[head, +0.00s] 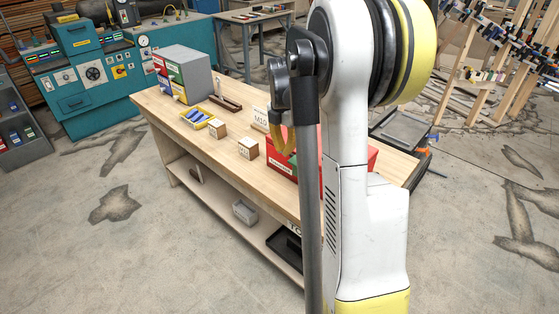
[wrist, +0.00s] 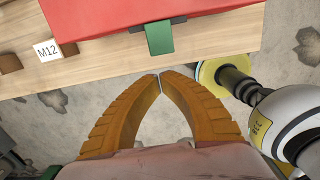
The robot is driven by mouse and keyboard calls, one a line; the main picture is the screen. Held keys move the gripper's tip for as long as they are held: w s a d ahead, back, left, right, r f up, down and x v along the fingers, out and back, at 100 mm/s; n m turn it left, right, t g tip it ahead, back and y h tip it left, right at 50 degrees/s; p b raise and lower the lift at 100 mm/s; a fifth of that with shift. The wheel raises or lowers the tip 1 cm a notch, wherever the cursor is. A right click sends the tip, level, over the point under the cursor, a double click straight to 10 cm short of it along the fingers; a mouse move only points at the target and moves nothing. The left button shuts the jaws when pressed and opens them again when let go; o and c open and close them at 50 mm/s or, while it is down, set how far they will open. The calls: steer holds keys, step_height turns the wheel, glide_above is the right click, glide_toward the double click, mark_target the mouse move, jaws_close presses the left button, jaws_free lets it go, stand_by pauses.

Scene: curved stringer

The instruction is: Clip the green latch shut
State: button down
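The green latch (wrist: 160,37) is a small flap on the front of a red box (wrist: 100,14) at the top of the wrist view. It hangs down over the wooden bench edge; I cannot tell its exact angle. My gripper (wrist: 159,76) has two ribbed orange fingers with their tips together and nothing between them. The tips are just below the latch in the picture, apart from it. In the head view the red box (head: 372,155) is on the workbench, mostly behind my arm.
The workbench (head: 180,125) carries small wooden blocks (head: 248,148), a yellow tray of blue parts (head: 196,118) and a grey drawer cabinet (head: 183,73). An M12 block (wrist: 46,50) sits left of the red box. Open floor lies before the bench.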

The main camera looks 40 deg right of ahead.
steer(key=shift+d+r, duration=0.7)
steer(key=shift+r, duration=0.2)
steer(key=s+a+r+m+t+b, duration=0.1)
steer(key=s+a+r+m+t, duration=0.2)
steer(key=a, duration=0.6)
steer(key=s+a+m+b, duration=0.1)
steer(key=s+a+m, duration=0.1)
steer(key=a+m, duration=0.45)
steer(key=s+a+r+m+t+b, duration=0.1)
steer(key=s+a+r+m+t, duration=0.15)
steer(key=a, duration=0.75)
steer(key=s+a+f+m+t+b, duration=0.1)
steer(key=s+a+f+m, duration=0.3)
steer(key=s+a+m, duration=0.2)
steer(key=shift+s+a+f+m, duration=0.15)
steer(key=shift+s+a+m, duration=0.25)
steer(key=shift+a, duration=0.55)
steer(key=shift+t, duration=0.25)
